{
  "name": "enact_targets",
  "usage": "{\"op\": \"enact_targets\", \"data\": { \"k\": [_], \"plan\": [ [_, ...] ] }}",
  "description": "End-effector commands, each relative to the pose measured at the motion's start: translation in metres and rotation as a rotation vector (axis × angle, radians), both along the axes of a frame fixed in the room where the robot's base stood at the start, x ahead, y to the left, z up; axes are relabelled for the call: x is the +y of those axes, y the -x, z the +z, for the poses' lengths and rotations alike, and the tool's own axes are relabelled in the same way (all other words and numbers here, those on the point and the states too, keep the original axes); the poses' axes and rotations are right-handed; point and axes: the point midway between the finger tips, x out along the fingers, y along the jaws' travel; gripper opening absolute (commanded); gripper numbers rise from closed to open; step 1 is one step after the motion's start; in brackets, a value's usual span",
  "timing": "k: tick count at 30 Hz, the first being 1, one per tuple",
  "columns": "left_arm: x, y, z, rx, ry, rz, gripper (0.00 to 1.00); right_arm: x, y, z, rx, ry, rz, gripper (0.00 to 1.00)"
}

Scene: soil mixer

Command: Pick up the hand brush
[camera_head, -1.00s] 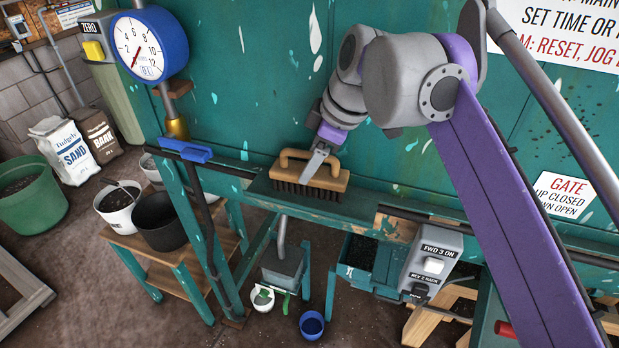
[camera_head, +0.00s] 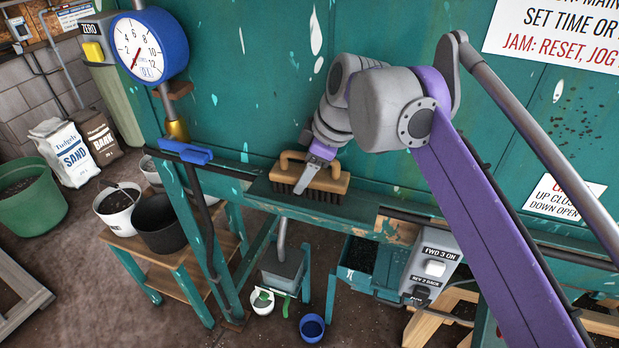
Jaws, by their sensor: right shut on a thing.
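The hand brush (camera_head: 333,184) has a wooden block with a loop handle on top and dark bristles below. It is at the green ledge (camera_head: 350,210) of the mixer, bristles down. My right gripper (camera_head: 305,180) comes down from above in front of the brush and is shut on its handle. The gripper hides part of the handle and block. I cannot tell whether the bristles touch the ledge. My left gripper is not in view.
A blue dial gauge (camera_head: 150,47) and a blue handle (camera_head: 186,152) are left of the brush. A grey switch box (camera_head: 432,268) is below right. Black bucket (camera_head: 159,223) and white bucket (camera_head: 117,205) stand on a wooden bench at left.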

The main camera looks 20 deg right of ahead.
Motion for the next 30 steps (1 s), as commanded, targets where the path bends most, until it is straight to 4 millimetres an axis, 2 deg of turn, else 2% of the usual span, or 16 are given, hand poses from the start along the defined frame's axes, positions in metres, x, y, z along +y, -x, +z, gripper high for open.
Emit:
{"op": "enact_targets", "data": {
  "k": [7, 11, 23, 30],
  "plan": [
    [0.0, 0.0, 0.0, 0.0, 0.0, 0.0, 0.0, 0.001, 0.001, 0.002, 0.0, 0.0, 0.0, 0.0],
    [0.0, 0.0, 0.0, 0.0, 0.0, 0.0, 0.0, 0.003, 0.004, 0.01, 0.001, 0.0, 0.0, 0.0],
    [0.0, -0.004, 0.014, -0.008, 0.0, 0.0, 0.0, 0.002, 0.003, 0.073, -0.001, 0.0, 0.0, 0.0],
    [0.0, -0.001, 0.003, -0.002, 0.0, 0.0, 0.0, 0.033, 0.048, 0.069, 0.001, 0.0, 0.007, 0.0]
  ]
}}
